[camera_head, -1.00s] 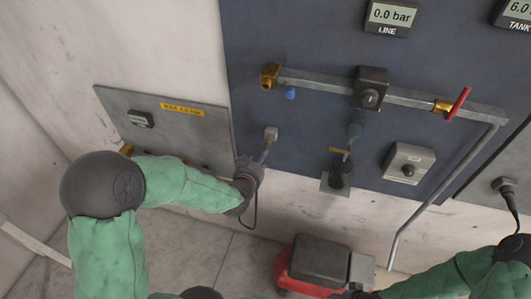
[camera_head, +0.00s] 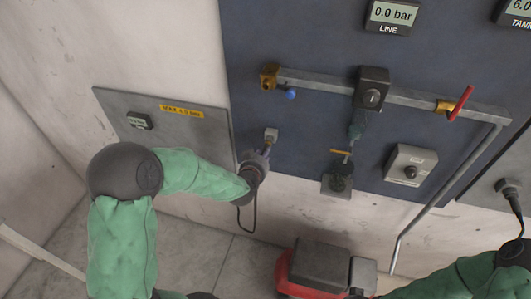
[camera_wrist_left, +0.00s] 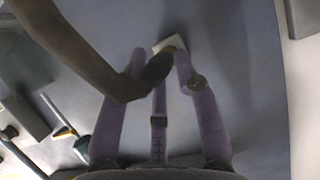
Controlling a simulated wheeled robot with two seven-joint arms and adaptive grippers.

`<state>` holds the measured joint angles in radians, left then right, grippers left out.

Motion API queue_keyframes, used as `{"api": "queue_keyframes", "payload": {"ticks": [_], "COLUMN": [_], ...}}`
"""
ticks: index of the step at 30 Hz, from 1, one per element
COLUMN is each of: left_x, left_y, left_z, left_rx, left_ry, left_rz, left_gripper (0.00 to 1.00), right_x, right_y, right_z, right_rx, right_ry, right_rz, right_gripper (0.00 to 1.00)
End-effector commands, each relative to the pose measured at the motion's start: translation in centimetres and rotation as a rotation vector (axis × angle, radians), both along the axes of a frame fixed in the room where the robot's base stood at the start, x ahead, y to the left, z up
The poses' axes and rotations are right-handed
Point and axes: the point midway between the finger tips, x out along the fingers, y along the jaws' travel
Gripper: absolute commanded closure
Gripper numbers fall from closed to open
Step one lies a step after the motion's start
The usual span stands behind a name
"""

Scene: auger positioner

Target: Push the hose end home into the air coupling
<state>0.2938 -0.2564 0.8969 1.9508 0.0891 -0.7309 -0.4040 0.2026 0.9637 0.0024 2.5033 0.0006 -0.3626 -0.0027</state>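My left gripper (camera_head: 254,168) is at the lower left of the blue panel, just below a small grey holder (camera_head: 271,134). In the left wrist view its fingers (camera_wrist_left: 161,62) are spread on both sides of a dark hose (camera_wrist_left: 90,62), with gaps at the tips. The hose's thicker end (camera_wrist_left: 157,70) lies between them and points at the pale holder (camera_wrist_left: 170,44). In the head view the hose hangs in a thin dark loop below the gripper. A brass fitting (camera_head: 269,77), possibly the air coupling, is at the pipe's left end. My right gripper is not clearly visible.
A grey pipe (camera_head: 320,87) runs across the panel to a red-handled valve (camera_head: 460,103). A blue knob (camera_head: 291,94) hangs beside the brass fitting. The line display (camera_head: 393,14) reads 0.0 bar. A red and grey machine (camera_head: 318,268) stands on the floor below.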

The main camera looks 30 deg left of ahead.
Motion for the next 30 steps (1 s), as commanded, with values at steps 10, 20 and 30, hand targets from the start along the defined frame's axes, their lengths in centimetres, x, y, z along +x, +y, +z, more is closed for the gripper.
{"api": "queue_keyframes", "payload": {"ticks": [10, 20, 30], "left_x": [0.08, 0.17, 0.20], "left_y": [0.11, 0.06, -0.04], "left_z": [0.20, 0.12, 0.05], "left_rx": [0.002, 0.003, 0.004], "left_ry": [-0.005, -0.008, -0.007], "left_rz": [0.002, 0.003, 0.001], "left_gripper": [1.00, 1.00, 1.00], "right_x": [0.00, 0.00, 0.00], "right_y": [0.00, 0.00, 0.00], "right_z": [0.00, -0.34, -0.48], "right_rx": [0.000, 0.000, 0.000], "right_ry": [0.000, 0.000, 0.000], "right_rz": [0.000, 0.000, 0.000], "right_gripper": [0.60, 0.60, 0.60]}}
